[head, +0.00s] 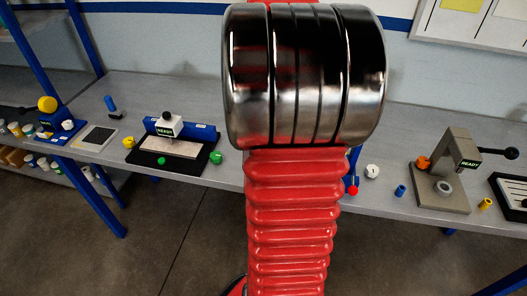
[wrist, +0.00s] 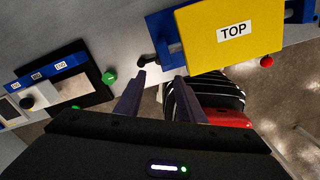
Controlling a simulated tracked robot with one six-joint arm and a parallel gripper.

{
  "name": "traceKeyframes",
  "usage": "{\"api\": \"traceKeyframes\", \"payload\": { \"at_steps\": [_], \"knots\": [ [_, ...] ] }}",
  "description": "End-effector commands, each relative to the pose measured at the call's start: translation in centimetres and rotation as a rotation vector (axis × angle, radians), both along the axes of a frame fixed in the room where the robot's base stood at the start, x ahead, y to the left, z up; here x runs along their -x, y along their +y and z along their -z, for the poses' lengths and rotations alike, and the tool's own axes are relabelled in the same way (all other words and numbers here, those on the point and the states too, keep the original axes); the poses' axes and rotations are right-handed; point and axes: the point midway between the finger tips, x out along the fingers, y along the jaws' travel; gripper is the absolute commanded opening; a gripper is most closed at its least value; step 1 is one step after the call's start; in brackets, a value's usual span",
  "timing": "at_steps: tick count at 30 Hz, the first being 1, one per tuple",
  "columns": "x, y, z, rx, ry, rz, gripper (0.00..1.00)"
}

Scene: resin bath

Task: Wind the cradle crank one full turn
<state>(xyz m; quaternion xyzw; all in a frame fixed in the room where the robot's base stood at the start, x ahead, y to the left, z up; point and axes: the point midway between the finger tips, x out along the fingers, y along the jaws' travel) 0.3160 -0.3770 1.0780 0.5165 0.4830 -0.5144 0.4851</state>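In the wrist view a yellow plate marked TOP (wrist: 232,32) sits in a blue cradle (wrist: 164,30). A small black crank (wrist: 148,61) juts from the cradle's left side. My gripper (wrist: 160,77) is open, with its two dark fingers apart and nothing seen between them. The crank shows just beyond the left fingertip; I cannot tell whether they touch. A red knob (wrist: 267,61) is at the cradle's lower right. In the head view my arm hides most of the cradle, and the crank and gripper do not show.
A green knob (wrist: 109,77) lies left of my fingers. A grey press (head: 449,170) stands at the right. Floor is clear before the bench.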

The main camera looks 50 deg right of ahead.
Motion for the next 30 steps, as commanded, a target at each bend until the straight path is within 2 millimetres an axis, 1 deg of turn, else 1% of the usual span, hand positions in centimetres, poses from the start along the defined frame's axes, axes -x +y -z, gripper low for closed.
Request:
{"api": "traceKeyframes", "payload": {
  "at_steps": [4,8,14,27,30],
  "knots": [
    [0.0,0.0,0.4,0.0,0.0,0.0,0.36],
    [0.0,0.1,1.5,-0.002,0.002,0.001,0.36],
    [0.0,0.1,4.3,-0.003,0.002,0.001,0.36],
    [0.0,0.1,11.1,-0.002,0.002,0.0,0.36],
    [-0.1,0.1,12.4,-0.002,0.001,0.0,0.36]
  ]
}}
